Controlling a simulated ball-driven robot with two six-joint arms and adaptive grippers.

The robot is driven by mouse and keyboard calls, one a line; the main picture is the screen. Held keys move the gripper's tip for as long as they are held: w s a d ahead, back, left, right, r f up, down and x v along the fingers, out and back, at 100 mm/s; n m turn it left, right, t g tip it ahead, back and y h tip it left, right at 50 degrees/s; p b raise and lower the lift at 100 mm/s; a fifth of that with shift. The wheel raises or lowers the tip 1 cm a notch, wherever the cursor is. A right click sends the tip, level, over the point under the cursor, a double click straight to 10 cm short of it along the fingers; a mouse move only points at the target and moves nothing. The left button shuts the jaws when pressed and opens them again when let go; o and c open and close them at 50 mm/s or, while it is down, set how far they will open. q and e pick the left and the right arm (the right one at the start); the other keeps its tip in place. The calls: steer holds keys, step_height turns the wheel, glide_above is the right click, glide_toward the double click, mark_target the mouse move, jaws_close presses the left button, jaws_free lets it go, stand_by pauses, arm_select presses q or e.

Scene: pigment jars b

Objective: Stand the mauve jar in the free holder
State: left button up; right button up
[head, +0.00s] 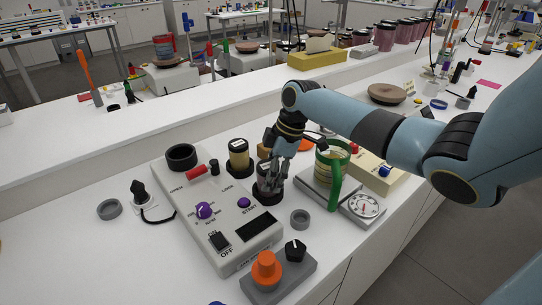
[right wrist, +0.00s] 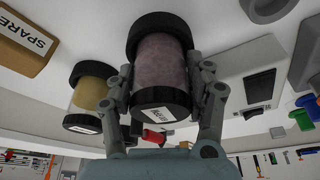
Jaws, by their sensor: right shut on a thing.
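The mauve jar (right wrist: 162,62) has a dark, labelled cap and a black ring around its other end. My right gripper (right wrist: 163,97) is shut on it, one finger on each side near the cap. In the head view the jar (head: 267,184) is partly hidden by my right gripper (head: 272,172), beside the right edge of the pale control panel. I cannot tell whether the jar is lifted. An empty black ring-shaped holder (head: 182,157) is at the panel's far left corner. My left gripper is not in view.
A yellow jar (head: 239,156) stands in a black base just behind the mauve jar. The pale panel (head: 188,215) carries knobs and switches. A green-handled mug (head: 331,163) stands on a scale at right. An orange knob box (head: 267,270) is in front.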

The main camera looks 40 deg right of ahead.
steer(key=o, duration=1.6)
steer(key=shift+o, duration=0.2)
steer(key=v, duration=1.2)
